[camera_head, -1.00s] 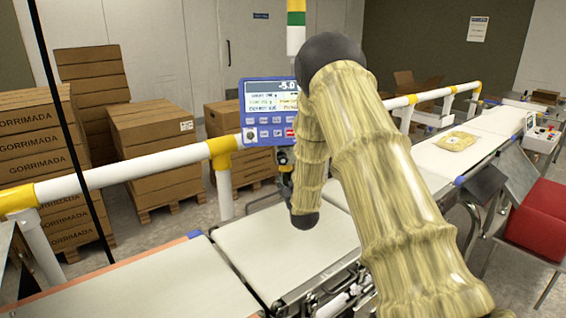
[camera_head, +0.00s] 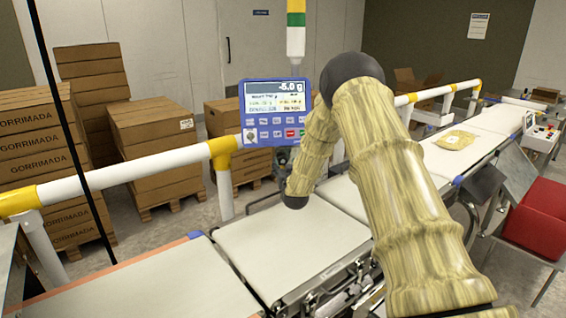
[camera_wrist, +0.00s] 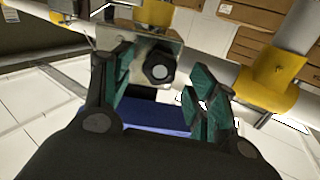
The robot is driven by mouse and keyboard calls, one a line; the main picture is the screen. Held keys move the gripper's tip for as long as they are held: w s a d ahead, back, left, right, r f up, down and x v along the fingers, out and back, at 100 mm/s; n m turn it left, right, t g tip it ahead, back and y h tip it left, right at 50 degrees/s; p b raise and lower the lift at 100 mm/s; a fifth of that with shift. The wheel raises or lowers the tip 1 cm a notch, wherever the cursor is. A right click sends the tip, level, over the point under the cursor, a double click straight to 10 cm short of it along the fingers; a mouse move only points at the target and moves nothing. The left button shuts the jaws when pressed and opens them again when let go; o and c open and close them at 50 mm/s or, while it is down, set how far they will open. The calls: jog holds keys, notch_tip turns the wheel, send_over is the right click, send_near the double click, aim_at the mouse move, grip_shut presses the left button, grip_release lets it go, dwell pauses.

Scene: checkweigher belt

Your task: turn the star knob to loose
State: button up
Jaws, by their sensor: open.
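The star knob (camera_wrist: 160,67) is black with a pale round centre. It shows in the wrist view on a shiny metal bracket (camera_wrist: 130,42). My gripper (camera_wrist: 158,84) is open, with a teal-padded finger on each side of the picture. The knob appears between and beyond the fingers, and nothing is held. I cannot tell how far off the knob is or which way it is set. In the head view my arm hides most of the area below the blue display (camera_head: 276,112), and I cannot make out the knob there.
A white rail with yellow joints (camera_head: 222,148) runs behind the belt; a yellow joint (camera_wrist: 270,78) is close at right in the wrist view. The weigh belt (camera_head: 285,245) is bare. A package (camera_head: 456,140) lies on the far belt. Cartons (camera_head: 155,145) stand behind the rail.

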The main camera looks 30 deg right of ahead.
aim_at(282, 160)
jog(key=shift+x, duration=1.4)
jog(key=c, duration=1)
